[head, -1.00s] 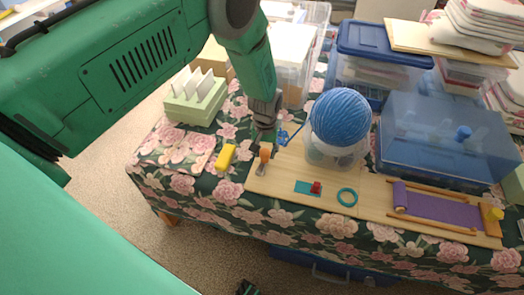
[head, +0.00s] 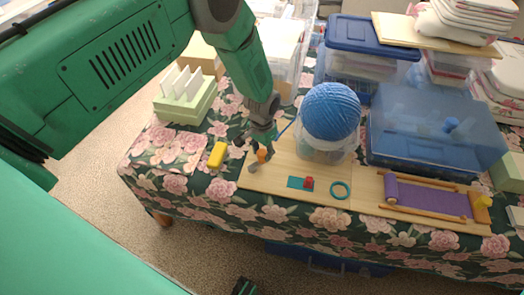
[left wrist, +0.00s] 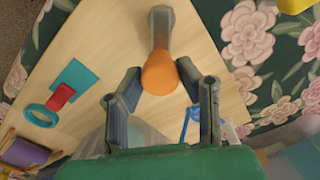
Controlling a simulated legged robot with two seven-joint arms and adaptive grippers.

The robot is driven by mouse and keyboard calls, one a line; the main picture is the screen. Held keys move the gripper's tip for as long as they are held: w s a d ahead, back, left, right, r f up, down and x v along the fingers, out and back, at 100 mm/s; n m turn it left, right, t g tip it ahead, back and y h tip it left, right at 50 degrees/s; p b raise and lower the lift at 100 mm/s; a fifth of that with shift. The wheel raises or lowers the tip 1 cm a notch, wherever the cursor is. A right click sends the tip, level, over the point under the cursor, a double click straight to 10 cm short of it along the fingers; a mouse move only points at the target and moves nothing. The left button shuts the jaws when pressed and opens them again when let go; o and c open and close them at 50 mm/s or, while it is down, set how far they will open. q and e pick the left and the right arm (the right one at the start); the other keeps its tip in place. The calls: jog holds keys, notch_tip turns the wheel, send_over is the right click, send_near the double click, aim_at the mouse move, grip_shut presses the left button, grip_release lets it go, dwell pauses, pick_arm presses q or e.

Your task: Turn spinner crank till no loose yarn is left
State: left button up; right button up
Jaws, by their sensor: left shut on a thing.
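The blue yarn ball (head: 331,111) sits on a clear round container (head: 318,150) on the wooden board (head: 285,165). A blue strand (head: 288,127) runs from the ball's left side toward my gripper. It also shows in the left wrist view (left wrist: 187,122). The spinner crank has an orange knob (left wrist: 158,73) on a grey arm (left wrist: 161,28). The knob (head: 262,155) is at the board's left end in the head view. My left gripper (head: 262,145) is shut on the knob, with one finger on each side (left wrist: 159,80).
A yellow block (head: 217,155) lies left of the board. A teal ring (head: 340,190), a red piece (head: 308,183) and a purple roll (head: 430,198) lie on the board. Blue-lidded bins (head: 430,140) stand behind. The green holder (head: 185,100) is at the back left.

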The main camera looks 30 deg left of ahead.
aim_at(263, 151)
pick_arm(q)
jog(key=shift+w+r, duration=0.1)
jog(key=shift+w, duration=0.05)
jog(key=o, duration=1.1)
jog(key=shift+o, duration=0.2)
notch_tip(263, 151, up, 12)
